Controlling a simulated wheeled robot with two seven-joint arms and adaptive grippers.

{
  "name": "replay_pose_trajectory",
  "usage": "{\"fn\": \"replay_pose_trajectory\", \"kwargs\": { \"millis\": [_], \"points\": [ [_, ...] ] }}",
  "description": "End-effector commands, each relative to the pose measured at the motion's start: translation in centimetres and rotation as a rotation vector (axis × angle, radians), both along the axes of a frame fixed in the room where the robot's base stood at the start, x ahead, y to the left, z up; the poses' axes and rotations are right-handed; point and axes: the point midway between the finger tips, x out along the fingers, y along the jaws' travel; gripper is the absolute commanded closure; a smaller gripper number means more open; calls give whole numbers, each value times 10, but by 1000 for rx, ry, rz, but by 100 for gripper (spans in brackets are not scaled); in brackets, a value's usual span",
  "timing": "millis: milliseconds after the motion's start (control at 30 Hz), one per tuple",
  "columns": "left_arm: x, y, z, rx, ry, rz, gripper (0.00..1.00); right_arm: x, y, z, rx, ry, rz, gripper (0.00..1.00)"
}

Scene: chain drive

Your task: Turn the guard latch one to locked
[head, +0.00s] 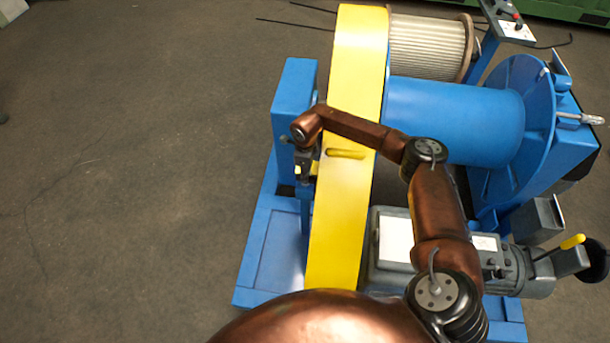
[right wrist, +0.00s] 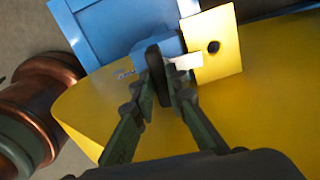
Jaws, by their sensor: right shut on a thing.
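The yellow chain guard (head: 340,220) runs across the blue machine in the head view, and its surface fills much of the right wrist view (right wrist: 245,110). In the right wrist view my right gripper (right wrist: 160,80) is shut on a dark, rounded latch handle (right wrist: 156,66). The handle sits by a blue block and a pale tab (right wrist: 186,62), beside a yellow plate with a hole (right wrist: 217,47). In the head view my right gripper (head: 304,168) is small at the guard's left side, and the latch there is mostly hidden. My left gripper is not in view.
A blue drum (head: 450,115) and a rope spool (head: 428,45) stand right of the guard. A grey motor (head: 385,270) and a lever with a yellow grip (head: 572,242) are at the lower right. The floor (head: 130,170) left of the blue base frame (head: 262,255) is clear.

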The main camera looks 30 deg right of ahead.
Motion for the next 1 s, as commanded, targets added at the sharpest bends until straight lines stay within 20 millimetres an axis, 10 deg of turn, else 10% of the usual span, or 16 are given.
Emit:
{"fn": "replay_pose_trajectory", "kwargs": {
  "millis": [767, 800, 1000],
  "points": [
    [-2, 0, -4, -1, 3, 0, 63, 0, -1, 0, -2, 1, 104, 100],
    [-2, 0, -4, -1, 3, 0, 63, 0, -1, 0, -2, 1, 104, 86],
    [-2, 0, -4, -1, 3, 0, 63, 0, -1, 0, -1, 0, 103, 72]
  ]
}}
